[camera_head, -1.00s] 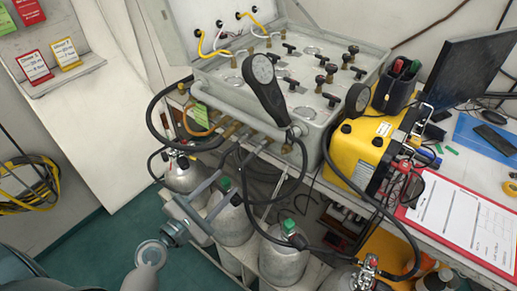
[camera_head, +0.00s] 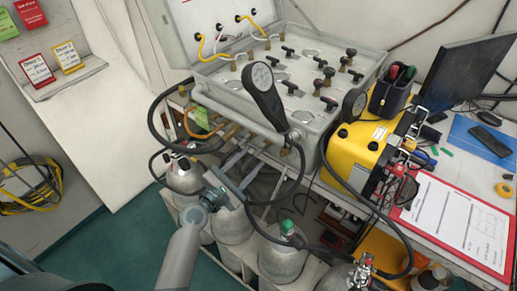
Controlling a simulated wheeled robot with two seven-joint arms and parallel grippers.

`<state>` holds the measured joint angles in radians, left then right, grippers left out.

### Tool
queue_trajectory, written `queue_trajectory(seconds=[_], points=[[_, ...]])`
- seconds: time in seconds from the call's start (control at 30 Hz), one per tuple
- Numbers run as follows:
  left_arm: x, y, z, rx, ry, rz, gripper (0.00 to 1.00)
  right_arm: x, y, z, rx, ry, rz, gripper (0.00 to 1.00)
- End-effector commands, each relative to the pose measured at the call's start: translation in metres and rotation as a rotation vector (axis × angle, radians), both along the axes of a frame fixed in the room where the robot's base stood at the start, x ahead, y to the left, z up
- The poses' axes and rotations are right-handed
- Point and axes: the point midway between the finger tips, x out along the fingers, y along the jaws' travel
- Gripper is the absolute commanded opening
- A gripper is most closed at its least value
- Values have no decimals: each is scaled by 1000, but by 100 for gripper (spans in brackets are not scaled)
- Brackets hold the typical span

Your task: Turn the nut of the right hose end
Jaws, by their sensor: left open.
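My left gripper (camera_head: 240,164) reaches up from the lower left, with its two grey fingers apart. The fingertips are close below brass hose fittings (camera_head: 231,130) on the front of the grey air panel (camera_head: 312,108). Whether a finger touches a fitting I cannot tell. A black hose (camera_head: 301,172) hangs from the panel front, right of my gripper. Another black hose (camera_head: 398,227) ends at a red-marked cylinder valve (camera_head: 363,270) at lower right. The nut of the right hose end is too small to single out. My right gripper is not in view.
Grey cylinders (camera_head: 283,262) stand in a rack below the panel. A round gauge (camera_head: 264,92) stands up in front of the panel. A yellow case (camera_head: 358,150), a red clipboard (camera_head: 460,222) and a monitor (camera_head: 470,65) occupy the bench at right.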

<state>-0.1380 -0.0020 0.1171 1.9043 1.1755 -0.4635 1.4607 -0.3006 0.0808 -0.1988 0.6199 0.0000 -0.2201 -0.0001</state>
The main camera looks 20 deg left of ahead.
Motion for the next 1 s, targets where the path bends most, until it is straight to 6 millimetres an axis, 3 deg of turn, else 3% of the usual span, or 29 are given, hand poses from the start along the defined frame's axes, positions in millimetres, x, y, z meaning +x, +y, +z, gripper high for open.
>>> queue_trajectory(seconds=[0.3,0.73,0.77,0.9,1.0], points=[[40,-13,0,-1,0,0,40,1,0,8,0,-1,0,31],[47,-15,0,0,1,-1,40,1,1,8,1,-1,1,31],[46,-15,0,0,1,-1,38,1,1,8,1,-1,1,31],[46,-15,0,0,1,-1,4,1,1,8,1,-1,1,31],[46,-15,0,0,1,-1,0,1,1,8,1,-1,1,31]])
